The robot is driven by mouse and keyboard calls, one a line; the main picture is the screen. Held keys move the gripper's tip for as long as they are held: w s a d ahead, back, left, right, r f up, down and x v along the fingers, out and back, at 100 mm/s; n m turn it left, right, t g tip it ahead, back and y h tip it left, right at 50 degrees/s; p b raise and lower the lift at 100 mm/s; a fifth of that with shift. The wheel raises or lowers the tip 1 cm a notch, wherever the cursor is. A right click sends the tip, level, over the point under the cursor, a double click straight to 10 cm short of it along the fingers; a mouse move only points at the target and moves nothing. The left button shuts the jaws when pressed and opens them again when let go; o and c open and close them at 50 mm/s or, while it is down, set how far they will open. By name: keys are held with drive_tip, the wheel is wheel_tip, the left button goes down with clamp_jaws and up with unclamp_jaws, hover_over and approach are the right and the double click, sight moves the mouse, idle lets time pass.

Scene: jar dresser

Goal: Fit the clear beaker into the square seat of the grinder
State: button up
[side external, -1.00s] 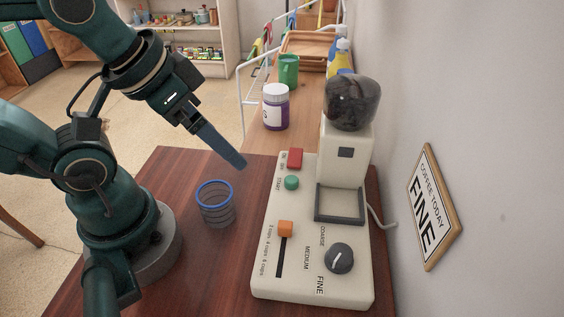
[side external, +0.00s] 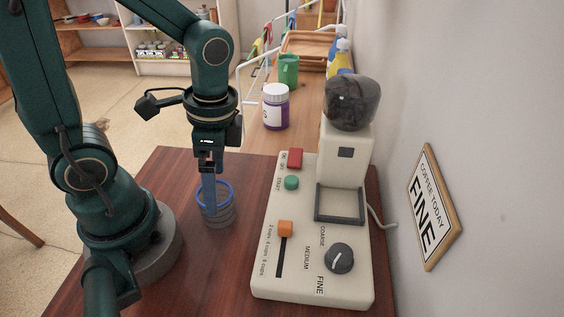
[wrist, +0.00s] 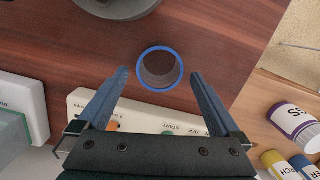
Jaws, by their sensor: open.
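The clear beaker (side external: 217,213) with a blue rim and dark rings stands upright on the dark wooden tabletop, left of the grinder. In the wrist view the beaker (wrist: 160,70) shows from above, just beyond and between the fingertips. My gripper (side external: 210,205) points down over the beaker; in the wrist view my gripper (wrist: 157,72) is open, one finger on each side, nothing held. The cream grinder (side external: 312,270) stands to the right with a dark hopper on top. Its square seat (side external: 340,204), a grey frame below the spout, is empty. Whether the fingers touch the beaker is unclear.
The grinder carries a red button (side external: 295,158), green button (side external: 292,183), orange slider (side external: 286,229) and dark knob (side external: 339,258). A purple jar (side external: 276,107) and green mug (side external: 288,71) stand behind. A wall with a sign (side external: 436,207) bounds the right.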

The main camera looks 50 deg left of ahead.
drive_tip(key=shift+s+a+f, duration=0.1)
drive_tip(key=shift+s+f, duration=0.05)
drive_tip(key=shift+f, duration=1.1)
drive_tip(key=shift+s+a+f, duration=0.1)
drive_tip(key=shift+f, duration=1.1)
drive_tip(key=shift+c, duration=0.3)
drive_tip(key=c, duration=1.4)
drive_tip(key=shift+r, duration=0.2)
